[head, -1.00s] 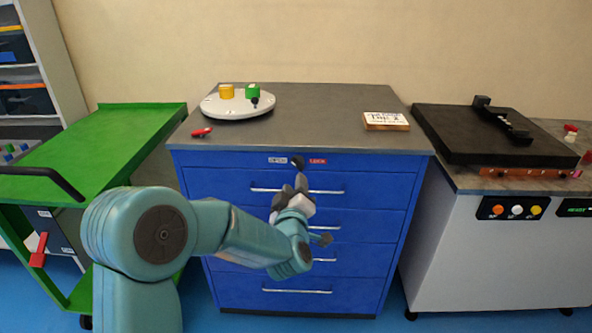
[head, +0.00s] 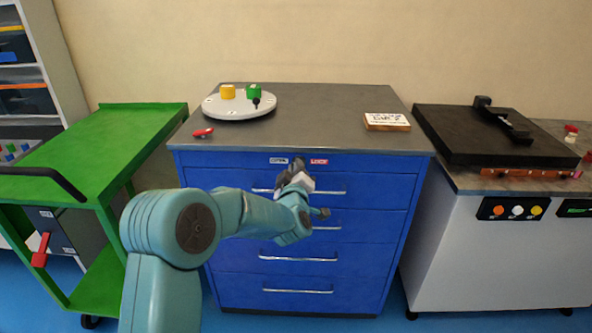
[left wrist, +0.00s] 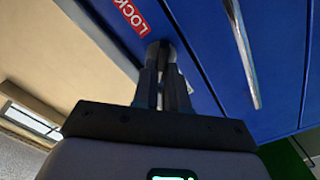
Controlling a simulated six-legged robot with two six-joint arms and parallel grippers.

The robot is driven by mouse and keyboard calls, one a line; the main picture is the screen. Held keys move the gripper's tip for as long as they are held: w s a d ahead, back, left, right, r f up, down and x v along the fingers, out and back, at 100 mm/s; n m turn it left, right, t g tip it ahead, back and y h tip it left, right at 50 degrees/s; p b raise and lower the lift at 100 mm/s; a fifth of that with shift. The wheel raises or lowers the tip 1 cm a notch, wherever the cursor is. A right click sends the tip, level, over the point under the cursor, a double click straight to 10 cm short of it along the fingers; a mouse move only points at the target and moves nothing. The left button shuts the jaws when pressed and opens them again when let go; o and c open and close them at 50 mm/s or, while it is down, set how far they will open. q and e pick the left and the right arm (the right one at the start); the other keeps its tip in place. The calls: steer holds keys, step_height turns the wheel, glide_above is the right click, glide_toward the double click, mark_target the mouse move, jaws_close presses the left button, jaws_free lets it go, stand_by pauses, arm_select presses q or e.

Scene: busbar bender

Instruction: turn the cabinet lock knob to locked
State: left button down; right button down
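The blue drawer cabinet (head: 230,180) stands in the middle of the head view. Its red lock label (head: 319,162) is at the top of the front, right of a pale label (head: 278,161). My left gripper (head: 298,166) is at the front between and just below these labels and hides the knob there. In the left wrist view the dark lock knob (left wrist: 158,47) is at the fingertips, near the red label (left wrist: 130,14). The two fingers (left wrist: 162,78) are close together; whether they press on the knob is unclear. The knob's pointing direction is hidden. My right gripper is out of view.
On the cabinet top are a round grey plate (head: 228,108) with yellow and green pieces, a red item (head: 203,132) and a sign block (head: 387,122). A green cart (head: 90,150) stands left, a bender machine (head: 490,220) right. Drawer handles (head: 325,192) protrude below the gripper.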

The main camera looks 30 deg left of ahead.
arm_select(q)
steer(key=shift+m, duration=0.3)
steer(key=shift+w+d+f+m+p, duration=0.15)
steer(key=shift+m+p, duration=0.4)
steer(key=shift+m, duration=2.35)
steer(key=shift+d+m+p, duration=0.2)
steer(key=shift+m+p, duration=0.35)
steer(key=shift+m, duration=2.35)
steer(key=shift+w+d+f+m+p, duration=0.15)
steer(key=shift+m+p, duration=0.4)
steer(key=shift+m, duration=2.35)
steer(key=c, duration=1.2)
jaws_free()
steer(key=shift+r, duration=0.2)
steer(key=shift+o, duration=0.2)
steer(key=v, duration=1.6)
steer(key=shift+s, duration=0.25)
